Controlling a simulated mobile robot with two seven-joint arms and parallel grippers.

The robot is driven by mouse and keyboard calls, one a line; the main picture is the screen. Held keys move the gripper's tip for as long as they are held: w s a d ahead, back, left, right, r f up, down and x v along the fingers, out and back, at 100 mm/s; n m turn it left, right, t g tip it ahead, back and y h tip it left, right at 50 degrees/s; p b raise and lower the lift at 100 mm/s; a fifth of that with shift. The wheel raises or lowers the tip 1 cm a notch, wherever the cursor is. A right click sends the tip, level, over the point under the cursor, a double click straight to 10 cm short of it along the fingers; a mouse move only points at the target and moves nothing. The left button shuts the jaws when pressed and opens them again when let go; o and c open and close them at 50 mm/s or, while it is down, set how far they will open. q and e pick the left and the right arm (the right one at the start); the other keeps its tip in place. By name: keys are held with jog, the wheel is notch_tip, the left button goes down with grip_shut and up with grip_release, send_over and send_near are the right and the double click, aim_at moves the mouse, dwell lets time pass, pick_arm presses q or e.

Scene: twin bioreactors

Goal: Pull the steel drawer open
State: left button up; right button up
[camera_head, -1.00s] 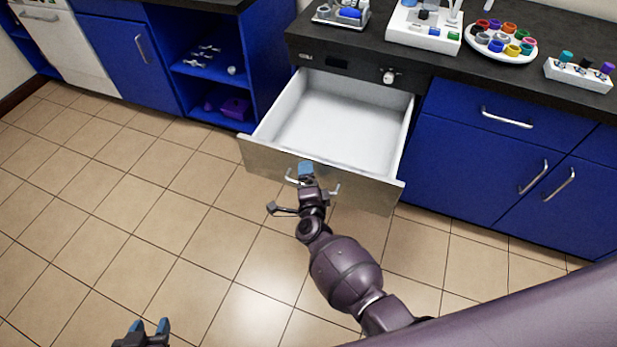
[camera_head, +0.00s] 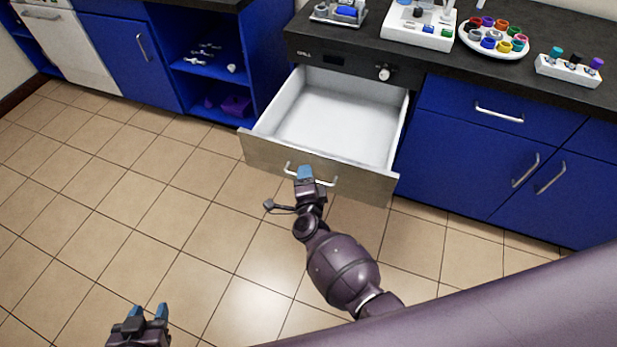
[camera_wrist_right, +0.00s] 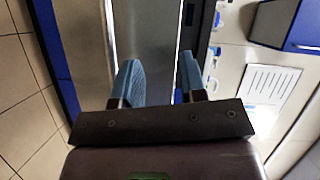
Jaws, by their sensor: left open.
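The steel drawer (camera_head: 345,178) stands pulled well out below the black counter. Its white inside (camera_head: 338,122) is empty. Its bar handle (camera_head: 327,181) shows on the front panel on both sides of my right gripper (camera_head: 305,173). My right gripper is at the handle in the head view; whether it touches the handle cannot be told. In the right wrist view my right gripper (camera_wrist_right: 159,78) has its two blue fingers apart, with no handle clearly seen between them. My left gripper (camera_head: 149,312) is open and empty, low at the left over the floor.
The black counter (camera_head: 430,61) holds a round tray (camera_head: 466,46) of coloured caps, a white rack (camera_head: 568,71) and other labware. Blue cupboards (camera_head: 465,150) flank the drawer. An open shelf (camera_head: 205,73) is on the left. The tiled floor (camera_head: 150,200) is clear.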

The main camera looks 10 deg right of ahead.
jog(key=s+a+f, duration=0.1)
jog(key=s+f, duration=0.2)
jog(key=s, duration=0.7)
jog(key=shift+s+a, duration=0.25)
jog(key=shift+a, duration=0.05)
dwell(0.6)
jog(key=shift+f, duration=0.15)
dwell(0.4)
dwell(0.3)
